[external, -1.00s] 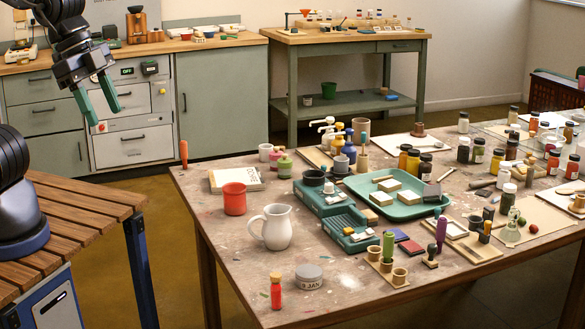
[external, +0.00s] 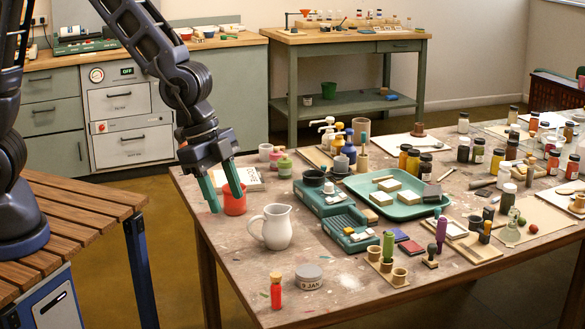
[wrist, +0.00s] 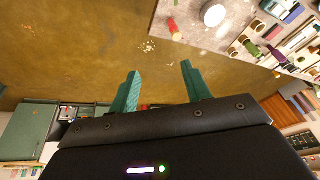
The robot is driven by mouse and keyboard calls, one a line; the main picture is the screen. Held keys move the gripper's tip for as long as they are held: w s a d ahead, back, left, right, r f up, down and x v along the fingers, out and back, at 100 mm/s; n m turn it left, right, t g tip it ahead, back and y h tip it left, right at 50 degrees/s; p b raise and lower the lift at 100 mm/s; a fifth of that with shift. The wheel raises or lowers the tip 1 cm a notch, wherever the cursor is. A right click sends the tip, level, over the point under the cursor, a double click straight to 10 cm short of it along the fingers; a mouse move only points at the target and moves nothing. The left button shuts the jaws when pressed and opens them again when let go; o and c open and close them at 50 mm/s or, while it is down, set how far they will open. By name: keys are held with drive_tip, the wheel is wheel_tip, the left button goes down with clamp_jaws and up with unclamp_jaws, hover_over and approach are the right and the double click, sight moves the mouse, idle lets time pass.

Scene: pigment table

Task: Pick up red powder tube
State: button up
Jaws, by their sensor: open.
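The red powder tube (external: 276,291) stands upright near the front edge of the worktable, with a wooden-coloured cap. It also shows in the wrist view (wrist: 173,28) at the top, ahead of the fingertips and a little right of centre between them. My gripper (external: 228,203) has two green fingers spread apart and empty. In the external view it hangs by the table's left edge, in front of the red cup, up and left of the tube. In the wrist view the gripper (wrist: 161,68) has only floor between its fingers.
A wooden holder (external: 387,266) is to the right. Bare tabletop (external: 240,262) lies left of the tube.

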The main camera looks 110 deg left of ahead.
drive_tip(key=h, duration=0.1)
approach(274, 274)
drive_tip(key=shift+t, duration=0.3)
drive_tip(key=shift+x, duration=3.05)
drive_tip(key=shift+s+x, duration=0.15)
drive_tip(key=shift+x, duration=1.15)
drive_tip(key=shift+s+x, duration=0.2)
drive_tip(key=shift+x, duration=1.1)
drive_tip(key=shift+f, duration=0.1)
clamp_jaws()
